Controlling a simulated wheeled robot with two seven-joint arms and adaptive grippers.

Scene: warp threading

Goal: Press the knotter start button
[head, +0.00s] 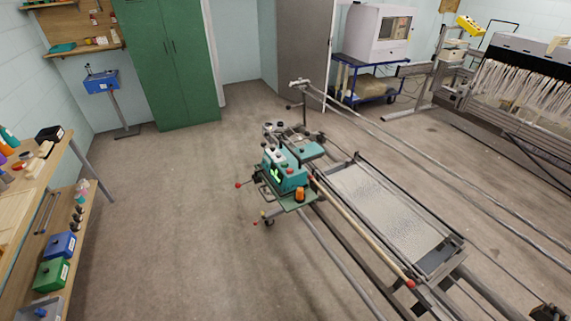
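The knotter (289,178), a small teal machine with a lit green display (275,175), stands on a carriage at the near end of the long rail frame, near the middle of the head view. A small red button or knob (290,171) shows on its body, and pale round knobs sit on its top. An orange cylinder (299,194) stands at its front right corner. The parts are too small to tell which is the start button. Neither of my grippers can be made out in the head view.
A workbench (35,190) with shelves and bins runs along the left. A green cabinet (168,60) and a blue box on a stand (101,82) stand behind. Long rails (430,177) and the frame fill the right. The floor (170,220) left of the knotter is clear.

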